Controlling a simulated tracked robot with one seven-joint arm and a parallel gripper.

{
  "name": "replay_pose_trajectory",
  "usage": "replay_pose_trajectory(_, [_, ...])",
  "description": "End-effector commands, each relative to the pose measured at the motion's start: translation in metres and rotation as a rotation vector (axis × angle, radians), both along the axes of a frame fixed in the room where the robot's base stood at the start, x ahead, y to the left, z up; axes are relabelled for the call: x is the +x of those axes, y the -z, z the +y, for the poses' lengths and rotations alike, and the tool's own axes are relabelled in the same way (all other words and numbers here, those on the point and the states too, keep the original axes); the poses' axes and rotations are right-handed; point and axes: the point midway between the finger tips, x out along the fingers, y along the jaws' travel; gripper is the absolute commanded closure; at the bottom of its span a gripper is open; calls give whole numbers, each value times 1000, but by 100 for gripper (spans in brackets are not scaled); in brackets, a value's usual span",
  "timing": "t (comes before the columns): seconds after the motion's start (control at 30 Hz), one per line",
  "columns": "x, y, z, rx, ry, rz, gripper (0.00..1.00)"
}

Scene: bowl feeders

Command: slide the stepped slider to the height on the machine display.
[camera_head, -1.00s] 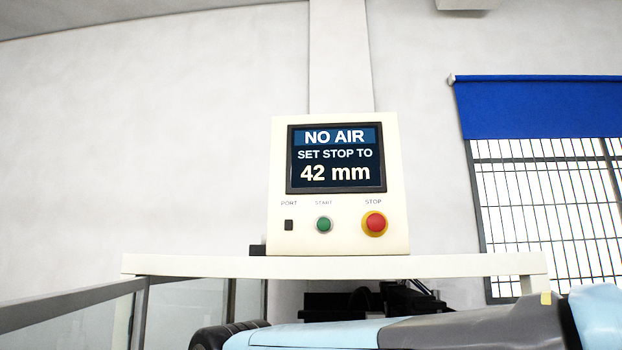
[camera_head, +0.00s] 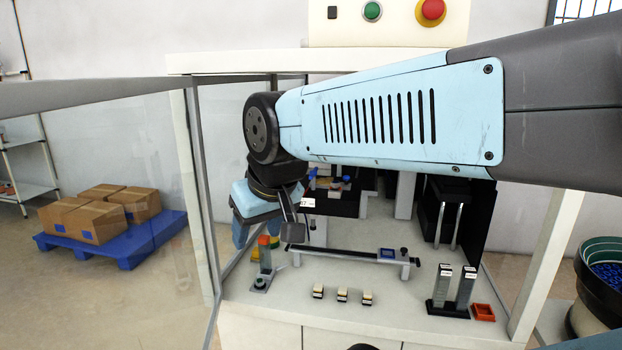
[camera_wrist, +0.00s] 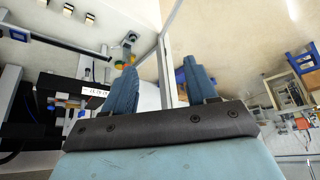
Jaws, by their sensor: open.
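My gripper (camera_head: 243,238) hangs below my wrist at the machine's left side, partly hidden by my arm. In the wrist view my gripper (camera_wrist: 158,66) has its two blue fingers spread, with nothing held between them. A horizontal rail (camera_head: 345,256) crosses the machine bed, right of my gripper, carrying a small blue readout (camera_head: 387,253); the rail also shows in the wrist view (camera_wrist: 55,41). I cannot single out the stepped slider with certainty. The machine panel (camera_head: 388,32) shows only its port and buttons now; its display is out of view.
Several small blocks (camera_head: 342,296) lie in front of the rail. Two grey columns (camera_head: 453,290) and an orange tray (camera_head: 483,312) stand at right. An orange-topped post (camera_head: 264,255) stands near my gripper. A clear guard panel (camera_head: 130,200) and frame post (camera_head: 203,190) are at left.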

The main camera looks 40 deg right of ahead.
Motion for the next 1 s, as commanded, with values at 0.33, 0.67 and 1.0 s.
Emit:
replay_pose_trajectory(0.33, [0, 0, 0, 0, 0, 0, 43])
replay_pose_trajectory(0.67, [7, -1, -2, 39, 56, 18, 47])
replay_pose_trajectory(1.0, [60, -3, -29, 361, 500, 131, 47])
